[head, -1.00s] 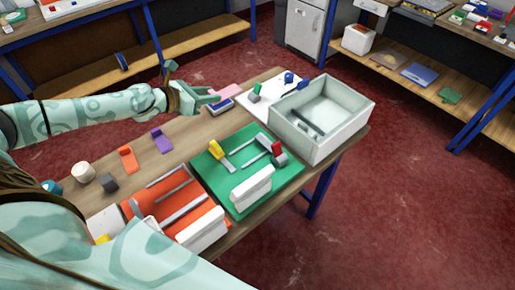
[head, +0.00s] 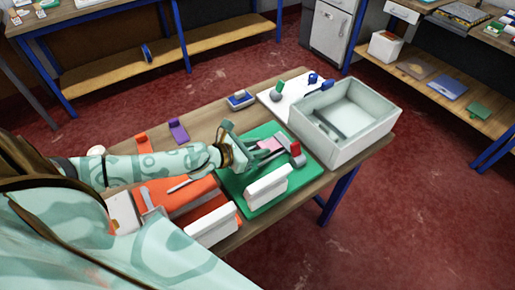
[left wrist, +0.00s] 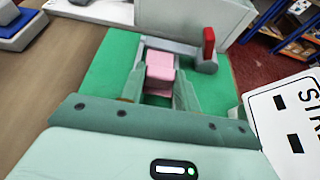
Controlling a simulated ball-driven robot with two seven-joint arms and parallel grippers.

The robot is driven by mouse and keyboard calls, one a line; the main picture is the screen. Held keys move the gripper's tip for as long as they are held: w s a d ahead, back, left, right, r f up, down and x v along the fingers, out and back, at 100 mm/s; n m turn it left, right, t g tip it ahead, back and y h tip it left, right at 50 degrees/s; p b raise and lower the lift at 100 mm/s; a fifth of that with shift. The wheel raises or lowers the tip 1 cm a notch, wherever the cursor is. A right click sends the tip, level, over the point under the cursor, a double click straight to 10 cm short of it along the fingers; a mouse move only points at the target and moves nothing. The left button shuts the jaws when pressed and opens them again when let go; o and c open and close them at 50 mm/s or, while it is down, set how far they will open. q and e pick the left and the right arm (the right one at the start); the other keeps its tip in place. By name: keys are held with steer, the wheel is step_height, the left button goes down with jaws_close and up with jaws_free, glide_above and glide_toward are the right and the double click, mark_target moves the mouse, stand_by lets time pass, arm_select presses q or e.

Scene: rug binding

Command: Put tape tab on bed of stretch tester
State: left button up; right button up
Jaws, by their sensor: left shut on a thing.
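The pink tape tab (head: 270,144) is between the fingers of my left gripper (head: 262,149), which is shut on it. In the left wrist view the pink tab (left wrist: 160,66) shows between the fingertips. It is over the green bed (left wrist: 110,62) of the stretch tester, between its grey rails; whether it touches the bed I cannot tell. The green bed (head: 228,190) also shows in the head view. A red clamp lever (head: 296,149) is at its far end. The white block (left wrist: 280,118) lettered "STR" stands at its front edge. My right gripper is not in view.
An orange board (head: 180,208) with grey rails lies left of the green one. A large pale bin (head: 381,128) stands beyond it on the right. A purple piece (head: 178,130), an orange piece (head: 142,142) and a blue pad (head: 241,101) lie along the back of the table.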

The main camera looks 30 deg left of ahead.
arm_select(q)
steer(key=shift+w+a, duration=0.1)
steer(key=shift+f+b, duration=0.3)
steer(key=shift+f, duration=0.4)
steer(key=o, duration=1)
steer(key=shift+r, duration=0.1)
steer(key=shift+c, duration=0.2)
